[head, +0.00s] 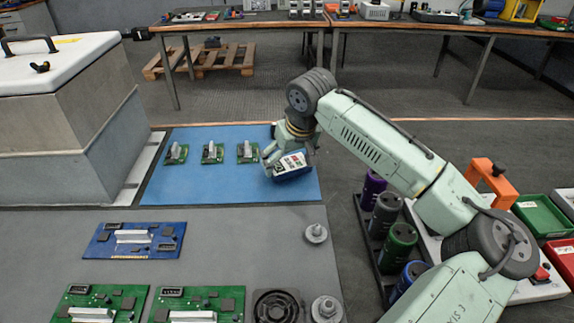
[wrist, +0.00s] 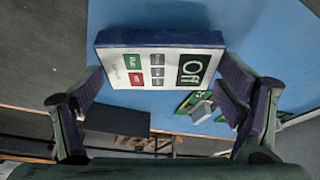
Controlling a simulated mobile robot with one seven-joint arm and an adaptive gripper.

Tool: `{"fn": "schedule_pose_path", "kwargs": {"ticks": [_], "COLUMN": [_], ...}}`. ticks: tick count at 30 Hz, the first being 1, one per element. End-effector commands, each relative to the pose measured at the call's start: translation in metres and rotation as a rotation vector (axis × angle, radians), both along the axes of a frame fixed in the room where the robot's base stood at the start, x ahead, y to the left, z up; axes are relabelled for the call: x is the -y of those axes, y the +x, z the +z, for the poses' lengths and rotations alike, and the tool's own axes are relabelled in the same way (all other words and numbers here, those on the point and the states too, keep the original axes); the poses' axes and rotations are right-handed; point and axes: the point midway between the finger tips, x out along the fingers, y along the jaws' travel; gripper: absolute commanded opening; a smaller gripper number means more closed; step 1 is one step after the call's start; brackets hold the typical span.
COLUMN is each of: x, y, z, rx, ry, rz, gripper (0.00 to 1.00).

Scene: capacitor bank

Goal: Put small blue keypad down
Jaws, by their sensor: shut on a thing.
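The small blue keypad (head: 290,165) has a white face with a dark display and coloured buttons. My gripper (head: 285,152) is shut on it, over the right part of the blue mat (head: 225,185). In the wrist view, the keypad (wrist: 158,65) sits between the two fingers of my gripper (wrist: 160,85), its face and display showing. The blue mat (wrist: 265,55) lies behind it. I cannot tell whether the keypad touches the mat.
Several small green boards (head: 212,153) stand in a row on the mat, left of my gripper. A larger blue board (head: 134,240) lies on the grey surface in front. Dark-topped cylinders (head: 386,212) stand in a rack at right. The mat's front is clear.

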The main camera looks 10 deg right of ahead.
Motion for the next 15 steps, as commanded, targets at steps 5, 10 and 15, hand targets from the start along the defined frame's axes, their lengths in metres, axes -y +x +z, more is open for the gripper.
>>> {"fn": "schedule_pose_path", "kwargs": {"ticks": [5,10,15], "x": [0.0027,0.0025,0.0024], "y": [-0.0085,-0.0084,-0.0084], "z": [-0.0148,-0.0131,-0.0132], "rx": [0.003,0.002,0.002], "ry": [-0.001,0.000,0.000], "rz": [-0.002,-0.001,-0.001], "gripper": [0.52,0.52,0.98]}}
